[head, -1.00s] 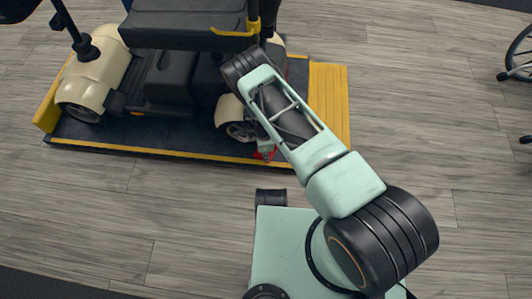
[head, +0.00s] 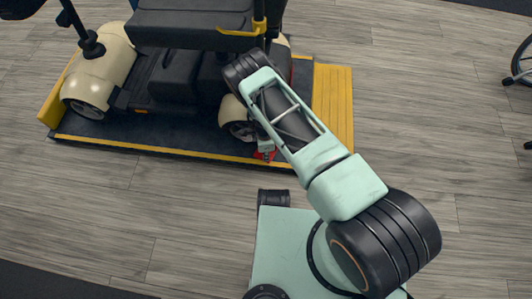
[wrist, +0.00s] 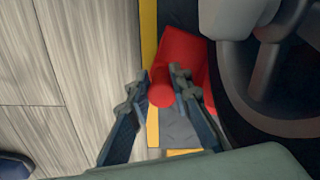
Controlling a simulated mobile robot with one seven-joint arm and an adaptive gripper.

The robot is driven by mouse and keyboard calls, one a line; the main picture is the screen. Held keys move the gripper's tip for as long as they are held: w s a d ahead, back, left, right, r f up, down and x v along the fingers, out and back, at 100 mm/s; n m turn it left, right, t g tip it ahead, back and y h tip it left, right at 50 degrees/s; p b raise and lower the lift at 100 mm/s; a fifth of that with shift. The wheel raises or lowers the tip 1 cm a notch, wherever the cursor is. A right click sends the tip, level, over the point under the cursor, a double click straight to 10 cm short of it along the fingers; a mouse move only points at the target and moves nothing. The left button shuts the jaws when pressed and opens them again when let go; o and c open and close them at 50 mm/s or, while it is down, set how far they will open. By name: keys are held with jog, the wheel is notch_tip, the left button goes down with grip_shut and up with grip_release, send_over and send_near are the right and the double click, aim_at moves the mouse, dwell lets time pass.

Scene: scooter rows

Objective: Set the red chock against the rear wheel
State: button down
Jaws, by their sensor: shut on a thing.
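The red chock (wrist: 190,52) shows in the wrist view with a round red handle (wrist: 162,92) pointing toward the camera. My gripper (wrist: 161,88) has its two dark fingers shut on that handle. The rear wheel (wrist: 240,65) is just right of the chock in the wrist view; whether they touch cannot be told. In the head view, the rear wheel (head: 236,126) is under the cream fender of the scooter (head: 180,70), and only a bit of the red chock (head: 263,155) shows beneath my gripper (head: 266,152). My arm hides part of the wheel.
The scooter stands on a dark platform (head: 150,131) with yellow edging and a yellow ramp (head: 333,105) at its right end. Another wheeled thing (head: 522,65) is at the far right. The wooden floor in front of the platform is clear.

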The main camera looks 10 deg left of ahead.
jog(key=shift+w+a, duration=0.1)
jog(key=shift+a, duration=0.6)
jog(key=c, duration=1.9)
grip_release()
jog(key=shift+o, duration=1.2)
jog(key=shift+d, duration=0.2)
jog(key=shift+d, duration=0.1)
